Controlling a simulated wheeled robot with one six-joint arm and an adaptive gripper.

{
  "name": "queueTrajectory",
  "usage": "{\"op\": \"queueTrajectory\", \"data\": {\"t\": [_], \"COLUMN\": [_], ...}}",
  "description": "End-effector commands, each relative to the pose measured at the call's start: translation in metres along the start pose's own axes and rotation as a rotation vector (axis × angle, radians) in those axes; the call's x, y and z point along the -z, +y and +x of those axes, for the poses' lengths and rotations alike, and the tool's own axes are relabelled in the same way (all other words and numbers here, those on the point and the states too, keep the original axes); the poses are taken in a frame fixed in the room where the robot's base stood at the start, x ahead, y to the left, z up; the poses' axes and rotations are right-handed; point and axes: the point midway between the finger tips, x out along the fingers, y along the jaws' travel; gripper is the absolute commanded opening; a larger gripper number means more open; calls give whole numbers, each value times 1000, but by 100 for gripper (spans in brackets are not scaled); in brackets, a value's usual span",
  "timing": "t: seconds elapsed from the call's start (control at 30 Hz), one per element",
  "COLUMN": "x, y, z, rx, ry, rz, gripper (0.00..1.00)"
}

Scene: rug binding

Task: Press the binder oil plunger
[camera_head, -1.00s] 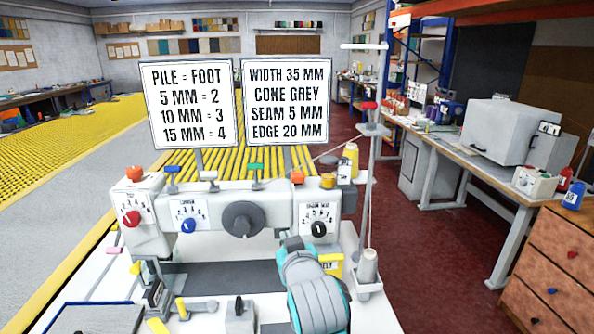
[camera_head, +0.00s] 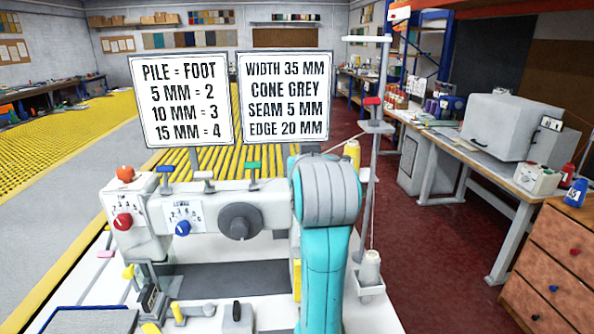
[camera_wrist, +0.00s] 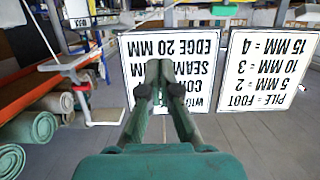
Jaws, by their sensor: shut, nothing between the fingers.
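The binding machine (camera_head: 165,240) stands on a white table in the head view. An orange-red cap (camera_head: 125,174) sits on its left end. A blue lever (camera_head: 166,170), a white one (camera_head: 204,176) and a green one (camera_head: 252,165) stand along its top. I cannot tell which part is the oil plunger. My arm hides the machine's right end in the head view. My gripper (camera_wrist: 158,68) shows in the wrist view, shut and empty, fingers together in front of the upside-down signs. I see no contact with anything.
Two sign boards (camera_head: 182,100) (camera_head: 286,95) stand behind the machine. A thread stand (camera_head: 370,190) with a grey cone (camera_head: 369,268) rises just right of my arm. A workbench (camera_head: 500,170) and a wooden drawer unit (camera_head: 548,265) are farther right, with open red floor between.

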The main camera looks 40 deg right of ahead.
Motion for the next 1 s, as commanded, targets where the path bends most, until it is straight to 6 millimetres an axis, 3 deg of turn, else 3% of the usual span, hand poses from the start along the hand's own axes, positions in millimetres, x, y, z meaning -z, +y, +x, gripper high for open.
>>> {"op": "queueTrajectory", "data": {"t": [0.37, 0.57, 0.93, 1.0], "x": [-1, -1, -1, -14], "y": [0, 0, 0, 0], "z": [7, 35, 104, 104], "rx": [0, -2, -1, 0], "ry": [-2, -3, -3, -4], "rz": [-2, -1, -1, -2], "gripper": [0, 0, 0, 0]}}
